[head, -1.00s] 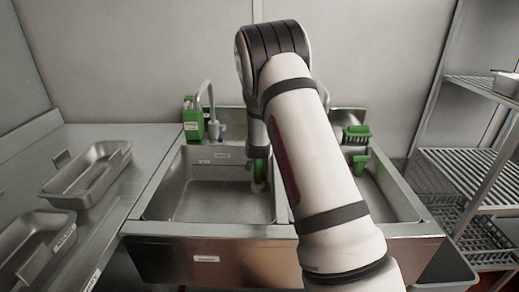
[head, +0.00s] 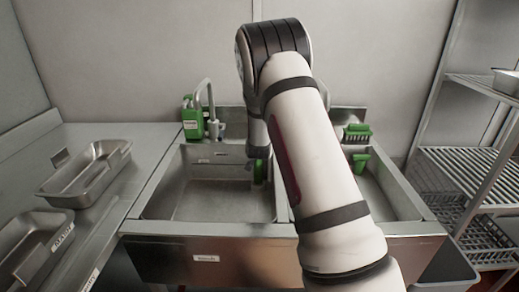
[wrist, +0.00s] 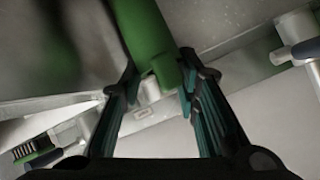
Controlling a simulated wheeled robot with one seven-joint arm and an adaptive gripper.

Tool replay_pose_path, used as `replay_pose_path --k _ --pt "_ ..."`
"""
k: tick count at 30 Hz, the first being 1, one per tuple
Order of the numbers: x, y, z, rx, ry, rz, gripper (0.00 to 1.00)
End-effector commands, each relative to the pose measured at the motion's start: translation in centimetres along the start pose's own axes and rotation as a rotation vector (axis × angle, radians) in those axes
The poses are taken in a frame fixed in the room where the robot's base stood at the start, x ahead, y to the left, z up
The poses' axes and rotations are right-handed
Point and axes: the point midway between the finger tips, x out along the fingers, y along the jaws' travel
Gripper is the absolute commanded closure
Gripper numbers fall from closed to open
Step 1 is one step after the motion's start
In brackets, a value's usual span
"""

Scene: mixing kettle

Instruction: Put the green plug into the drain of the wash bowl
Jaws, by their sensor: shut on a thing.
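In the wrist view the green plug (wrist: 148,35) is a long cylinder running up out of frame. My gripper (wrist: 160,76) is shut on its near end, one finger on each side. The gripper is mostly hidden behind my arm in the head view. No drain is visible, so I cannot tell whether the plug touches one. The bowl labels are too small to read.
A second bowl (head: 375,195) with a green cup (head: 360,162) lies right of the divider. A green bottle (head: 193,122) and a faucet (head: 211,105) stand behind the left bowl. A green brush (head: 357,133) is at the back right. Metal trays (head: 90,170) line the left counter.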

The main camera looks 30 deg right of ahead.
Motion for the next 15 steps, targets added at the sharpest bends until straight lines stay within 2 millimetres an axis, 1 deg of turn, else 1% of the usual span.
replay_pose_path --k 15 --pt "1.0 0.7 1.2 0.0 0.001 0.0 1.0"
